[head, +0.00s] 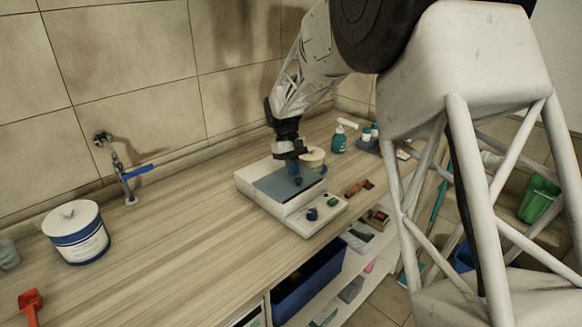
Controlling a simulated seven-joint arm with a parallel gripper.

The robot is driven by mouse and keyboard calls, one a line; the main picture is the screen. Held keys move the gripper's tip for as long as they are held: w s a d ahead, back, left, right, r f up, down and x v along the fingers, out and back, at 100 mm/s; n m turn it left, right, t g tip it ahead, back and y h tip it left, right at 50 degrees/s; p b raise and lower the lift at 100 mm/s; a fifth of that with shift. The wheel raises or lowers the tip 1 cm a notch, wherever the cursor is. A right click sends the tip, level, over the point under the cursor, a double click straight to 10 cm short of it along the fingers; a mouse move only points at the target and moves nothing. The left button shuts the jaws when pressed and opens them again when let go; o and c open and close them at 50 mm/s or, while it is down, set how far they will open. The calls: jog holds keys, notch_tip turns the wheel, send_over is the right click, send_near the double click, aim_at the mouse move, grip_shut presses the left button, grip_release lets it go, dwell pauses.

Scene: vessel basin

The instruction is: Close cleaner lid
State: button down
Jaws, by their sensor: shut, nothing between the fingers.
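A low white box-like unit (258,194), which looks like the cleaner, stands on the wooden counter. It has a flat grey-blue panel (272,188) on top and a lower front ledge with small dark and green knobs. The panel looks level, but I cannot tell whether it is a shut lid or an open basin. My gripper (297,181) points down over the right part of the panel, with its fingers together and empty. The fingertips are at or just above the panel; contact cannot be told. My gripper hides part of the unit's back edge.
A round tan-topped container (314,156) stands close behind my gripper. A teal pump bottle (339,140) is farther right. The counter (175,245) between is clear.

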dwell(0.3)
jog(key=shift+s+d, duration=0.8)
jog(key=shift+s, duration=0.05)
jog(key=shift+w+f, duration=0.1)
jog(key=shift+w+a, duration=0.4)
jog(key=shift+w, duration=0.25)
jog(key=shift+w+a+r, duration=0.15)
jog(key=shift+w+a, duration=0.2)
jog(key=shift+w, duration=0.25)
jog(key=shift+w+a+r, duration=0.15)
jog(key=shift+w+a, duration=0.2)
jog(key=shift+w, duration=0.2)
jog(key=v, duration=0.9)
jog(key=shift+r, duration=0.35)
